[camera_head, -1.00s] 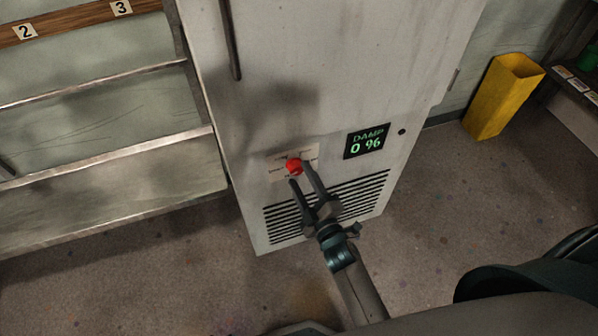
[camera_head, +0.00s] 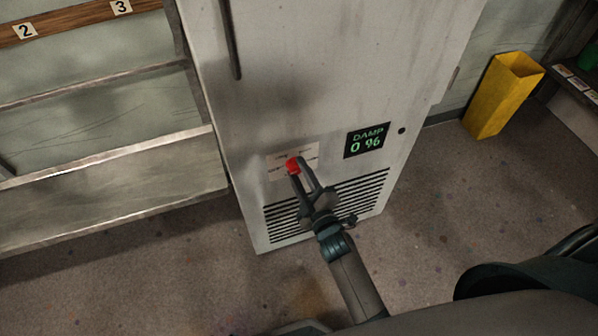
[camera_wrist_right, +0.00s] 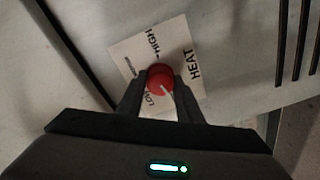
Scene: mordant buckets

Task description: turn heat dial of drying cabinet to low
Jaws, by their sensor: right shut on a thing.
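The drying cabinet (camera_head: 300,90) is a tall pale metal cabinet. Its red heat dial (camera_head: 292,165) sits on a light label plate low on the front. In the right wrist view the dial (camera_wrist_right: 160,77) is at the middle of the plate (camera_wrist_right: 190,42), which reads HIGH, LOW and HEAT. The dial's white pointer line slants to the lower right in that view, a little to the right of the word LOW. My right gripper (camera_head: 302,172) is shut on the dial, one finger on each side of it. My left gripper is not in view.
A dark display (camera_head: 367,141) reads DAMP 0 %, right of the dial. A vent grille (camera_head: 350,200) lies below and a long handle (camera_head: 230,40) above. Shelves (camera_head: 100,190) stand at left. A yellow bin (camera_head: 500,95) stands at right on open floor.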

